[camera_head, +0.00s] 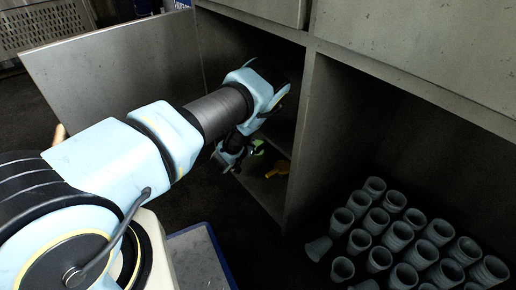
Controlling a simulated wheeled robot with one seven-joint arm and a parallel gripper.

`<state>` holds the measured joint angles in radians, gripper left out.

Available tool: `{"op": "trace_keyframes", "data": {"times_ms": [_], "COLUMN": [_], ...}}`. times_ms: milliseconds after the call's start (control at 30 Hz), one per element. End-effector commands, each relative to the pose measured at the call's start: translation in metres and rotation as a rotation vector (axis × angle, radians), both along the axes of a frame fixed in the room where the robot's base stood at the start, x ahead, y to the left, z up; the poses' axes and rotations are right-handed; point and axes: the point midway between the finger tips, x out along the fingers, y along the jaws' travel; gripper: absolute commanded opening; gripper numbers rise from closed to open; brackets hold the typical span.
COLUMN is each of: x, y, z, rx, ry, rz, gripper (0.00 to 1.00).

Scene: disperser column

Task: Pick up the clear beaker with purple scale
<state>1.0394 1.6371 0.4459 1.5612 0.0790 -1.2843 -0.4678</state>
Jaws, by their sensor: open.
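I cannot make out a clear beaker with a purple scale in the head view. My gripper (231,158) is at the far end of my arm, low at the mouth of the left cabinet compartment (225,40). It is small and dark here, with its jaws apart, and I see nothing held between them. My arm hides much of the compartment's inside.
A small yellow object (278,169) lies on the compartment's shelf, just right of my gripper. A grey upright panel (305,130) divides the cabinet. Several grey cups (394,202) stand in rows at the lower right. An open door panel (110,65) stands left.

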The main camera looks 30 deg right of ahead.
Motion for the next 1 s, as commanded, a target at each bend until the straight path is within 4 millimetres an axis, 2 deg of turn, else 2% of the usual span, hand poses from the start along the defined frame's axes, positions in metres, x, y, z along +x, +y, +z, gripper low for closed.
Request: {"op": "trace_keyframes", "data": {"times_ms": [33,133,400,1000], "x": [0.0030,0.0081,0.0098,0.0095], "y": [-0.0064,-0.0127,-0.0148,-0.0145], "z": [-0.0063,-0.0077,-0.0065,-0.0066], "rx": [-0.001,0.000,0.000,0.001], "ry": [0.000,0.000,0.000,0.001], "rz": [-0.002,0.000,0.001,0.001], "gripper": [1.00,1.00,1.00,0.33]}}
